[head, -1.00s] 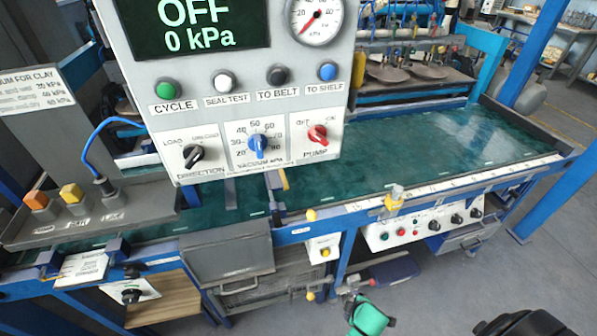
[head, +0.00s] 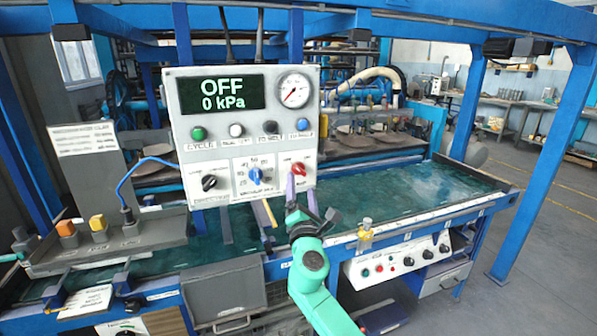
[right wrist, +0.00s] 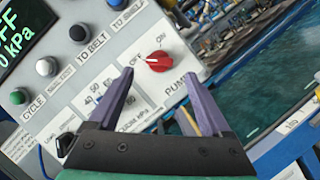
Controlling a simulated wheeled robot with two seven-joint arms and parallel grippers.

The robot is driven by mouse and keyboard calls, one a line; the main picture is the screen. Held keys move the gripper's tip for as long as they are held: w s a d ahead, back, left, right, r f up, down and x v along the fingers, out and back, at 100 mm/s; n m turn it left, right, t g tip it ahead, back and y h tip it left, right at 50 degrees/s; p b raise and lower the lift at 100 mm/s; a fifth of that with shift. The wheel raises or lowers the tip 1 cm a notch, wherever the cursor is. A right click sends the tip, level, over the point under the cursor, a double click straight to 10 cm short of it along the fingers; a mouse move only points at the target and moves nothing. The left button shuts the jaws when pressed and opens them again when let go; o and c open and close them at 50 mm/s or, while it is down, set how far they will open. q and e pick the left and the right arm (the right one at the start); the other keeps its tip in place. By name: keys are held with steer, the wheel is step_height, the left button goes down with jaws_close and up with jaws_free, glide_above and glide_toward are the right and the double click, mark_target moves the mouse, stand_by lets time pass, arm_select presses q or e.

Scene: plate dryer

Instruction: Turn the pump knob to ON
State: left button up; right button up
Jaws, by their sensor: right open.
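The red pump knob (head: 298,169) is at the lower right of the grey control panel (head: 180,105). It also shows in the right wrist view (right wrist: 159,61), just beyond the fingertips, with its light mark toward the OFF side. The panel's display (head: 222,93) reads OFF and 0 kPa. My right gripper (head: 302,190) is open, its purple fingers pointing up just below the knob in the head view. In the right wrist view its fingers (right wrist: 153,78) are apart with nothing between them, and the knob appears ahead of the gap.
A blue vacuum dial (head: 255,174) and a black direction knob (head: 209,183) sit left of the pump knob. Four coloured buttons run above them. A green belt table (head: 400,198) lies behind and right. Blue posts (head: 535,150) stand at the right.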

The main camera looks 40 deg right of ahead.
mark_target(300, 173)
steer(key=x, duration=0.5)
steer(key=shift+r+p, duration=0.1)
steer(key=shift+p, duration=0.2)
steer(key=shift+w+d, duration=0.15)
steer(key=shift+w, duration=0.1)
steer(key=shift+s, duration=0.1)
steer(key=shift+c, duration=0.9)
jaws_close()
arm_select(q)
steer(key=shift+s+a+r, duration=0.5)
steer(key=shift+s+r, duration=0.05)
steer(key=shift+s, duration=0.05)
